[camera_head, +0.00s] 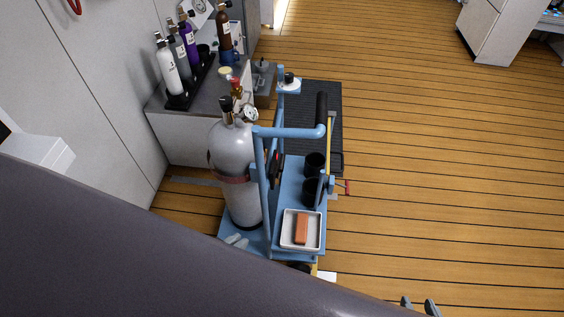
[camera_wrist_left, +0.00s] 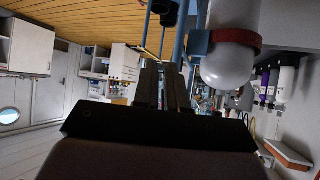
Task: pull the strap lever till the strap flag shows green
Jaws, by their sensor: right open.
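A grey gas cylinder (camera_head: 233,155) stands upright on a blue trolley (camera_head: 290,132), with a dark red strap (camera_head: 230,179) around it. A black lever-like part with a small red patch (camera_head: 275,166) sits by the trolley post at strap height. I cannot tell whether that patch is the flag, and I see no green there. In the left wrist view my left gripper (camera_wrist_left: 163,72) points toward the trolley, beside the cylinder (camera_wrist_left: 228,68) and strap (camera_wrist_left: 238,37). Its fingers are close together; contact is unclear. My right gripper (camera_head: 418,304) is open at the bottom edge, apart from the trolley.
A white tray (camera_head: 288,244) with an orange block (camera_head: 301,228) and black cups (camera_head: 313,190) sit on the trolley. A bench (camera_head: 190,132) with several small bottles stands behind left. Wooden floor (camera_head: 430,170) is clear to the right. My arm covers the lower left.

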